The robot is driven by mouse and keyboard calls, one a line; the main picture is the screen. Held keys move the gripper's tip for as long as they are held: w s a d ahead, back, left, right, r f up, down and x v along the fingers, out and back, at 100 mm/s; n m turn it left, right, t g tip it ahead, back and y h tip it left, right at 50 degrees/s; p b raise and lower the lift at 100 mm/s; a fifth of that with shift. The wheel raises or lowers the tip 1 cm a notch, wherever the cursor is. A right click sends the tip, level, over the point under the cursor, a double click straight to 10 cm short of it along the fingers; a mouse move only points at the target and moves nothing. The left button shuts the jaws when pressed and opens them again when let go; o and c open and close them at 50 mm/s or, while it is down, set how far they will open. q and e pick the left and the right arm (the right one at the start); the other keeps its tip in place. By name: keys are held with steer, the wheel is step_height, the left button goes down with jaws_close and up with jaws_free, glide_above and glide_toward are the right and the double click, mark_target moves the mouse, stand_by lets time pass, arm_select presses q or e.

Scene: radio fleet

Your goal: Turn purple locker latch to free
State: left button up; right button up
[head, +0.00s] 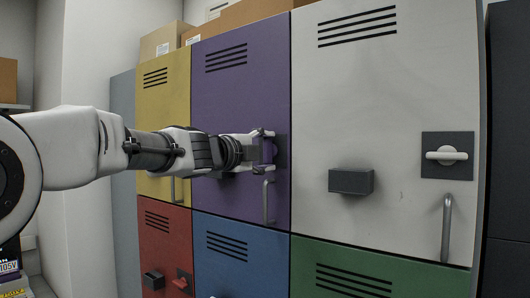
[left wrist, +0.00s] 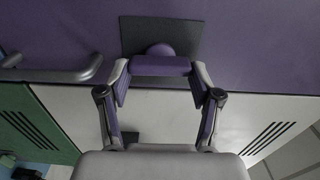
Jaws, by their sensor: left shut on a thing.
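The purple locker (head: 240,95) is in the upper row, between the yellow and white lockers. Its purple latch (head: 269,152) sits on a dark plate near the door's right edge. In the left wrist view the latch (left wrist: 160,66) is a bar in front of a round hub on the dark plate (left wrist: 188,38). My left gripper (head: 263,151) is shut on the latch, with one finger at each end of the bar. In the head view the bar looks upright and is partly hidden by the fingers. My right gripper is in neither view.
A metal handle (head: 268,200) stands out from the purple door just below my gripper. The white locker (head: 390,90) to the right has a dark box (head: 351,181), a white horizontal latch (head: 446,155) and a handle (head: 446,228). Red, blue and green lockers lie below.

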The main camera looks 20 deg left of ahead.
arm_select(q)
steer(key=shift+r, duration=0.3)
steer(key=o, duration=1.1)
steer(key=shift+w, duration=0.1)
steer(key=shift+o, duration=0.2)
steer(key=shift+w+a+f, duration=0.1)
steer(key=shift+w+f, duration=0.1)
steer(key=shift+f, duration=0.05)
steer(key=shift+s, duration=0.1)
